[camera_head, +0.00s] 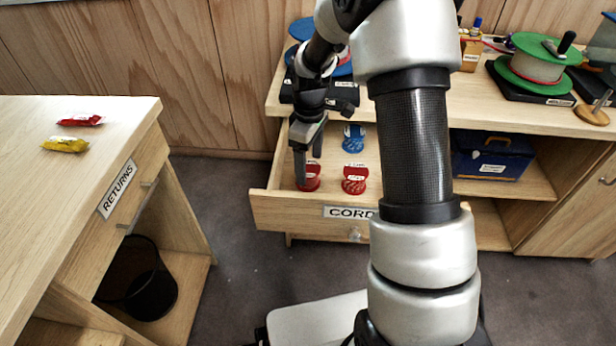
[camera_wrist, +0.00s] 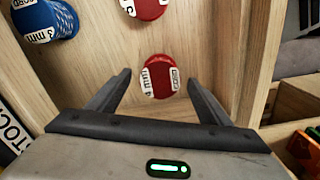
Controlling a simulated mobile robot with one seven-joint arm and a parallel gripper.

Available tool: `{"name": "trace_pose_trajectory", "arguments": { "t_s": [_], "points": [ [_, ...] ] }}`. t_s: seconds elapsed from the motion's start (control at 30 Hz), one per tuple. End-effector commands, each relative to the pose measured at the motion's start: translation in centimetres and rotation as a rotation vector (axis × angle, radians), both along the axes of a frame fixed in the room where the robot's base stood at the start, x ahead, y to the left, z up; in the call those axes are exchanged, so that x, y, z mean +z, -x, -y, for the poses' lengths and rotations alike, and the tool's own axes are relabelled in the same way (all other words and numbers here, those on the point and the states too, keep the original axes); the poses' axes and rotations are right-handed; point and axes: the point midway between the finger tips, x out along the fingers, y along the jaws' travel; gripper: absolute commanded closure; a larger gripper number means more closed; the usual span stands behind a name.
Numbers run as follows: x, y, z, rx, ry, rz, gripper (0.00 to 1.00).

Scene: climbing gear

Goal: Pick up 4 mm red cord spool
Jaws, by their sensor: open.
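A red cord spool (camera_wrist: 158,82) in the open drawer shows between my fingertips in the wrist view; its white label appears to read 4 mm. In the head view this red spool (camera_head: 309,180) is at the drawer's left, partly hidden by my fingers. My gripper (camera_wrist: 159,78) is open, pointing down, with one finger to each side of the spool in the picture. In the head view my gripper (camera_head: 302,178) overlaps it, and I cannot tell whether they touch. A second red spool (camera_head: 354,182) stands to its right; it shows at the wrist view's top edge (camera_wrist: 148,8).
A blue spool (camera_head: 354,137), labelled 3 mm, stands farther back in the drawer (camera_head: 285,213). The drawer's wooden walls are close to my gripper. The worktop (camera_head: 500,108) above holds a green spool (camera_head: 538,62) and other gear. A returns desk (camera_head: 70,190) is at left.

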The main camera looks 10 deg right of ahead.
Motion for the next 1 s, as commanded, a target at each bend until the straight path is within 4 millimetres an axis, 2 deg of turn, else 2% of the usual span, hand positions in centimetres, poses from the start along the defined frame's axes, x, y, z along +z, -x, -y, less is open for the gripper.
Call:
{"name": "trace_pose_trajectory", "arguments": {
  "t_s": [0.3, 0.57, 0.83, 1.0],
  "points": [
    [-4.6, 0.0, -0.3, -0.001, 0.000, -0.004, 0.28],
    [-4.8, -0.1, -0.3, 0.000, 0.000, -0.001, 0.28],
    [-4.8, -0.1, -0.3, 0.000, 0.000, -0.001, 0.72],
    [-4.8, -0.1, -0.3, 0.000, -0.001, -0.001, 0.74]
  ]
}}
